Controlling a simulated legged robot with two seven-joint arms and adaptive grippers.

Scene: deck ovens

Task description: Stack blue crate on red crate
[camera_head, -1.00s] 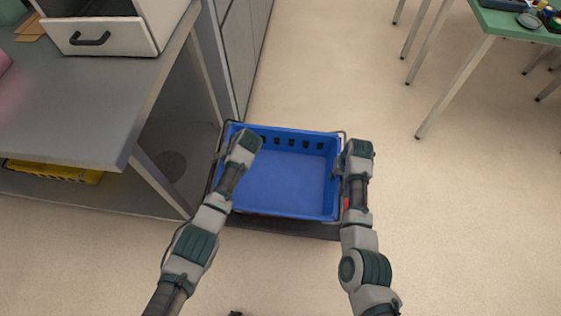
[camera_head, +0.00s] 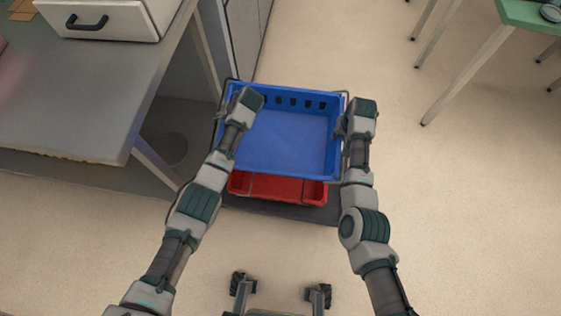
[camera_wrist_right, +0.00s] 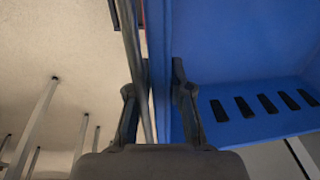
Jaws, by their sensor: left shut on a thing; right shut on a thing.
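The blue crate (camera_head: 285,140) is empty, and its long wall has a row of slots. It is held level above the red crate (camera_head: 278,188), whose near part shows below the blue crate's near edge. The rest of the red crate is hidden. My left gripper (camera_head: 238,103) is shut on the blue crate's left rim. My right gripper (camera_head: 352,118) is shut on its right rim. In the right wrist view the fingers (camera_wrist_right: 160,105) straddle the blue wall (camera_wrist_right: 235,60). I cannot tell whether the crates touch.
The red crate rests on a dark flat base (camera_head: 280,208) with thin metal rails at its corners. A grey workbench (camera_head: 80,90) with a drawer unit (camera_head: 105,25) stands close at left. A green table (camera_head: 528,15) is at upper right. The floor on the right is clear.

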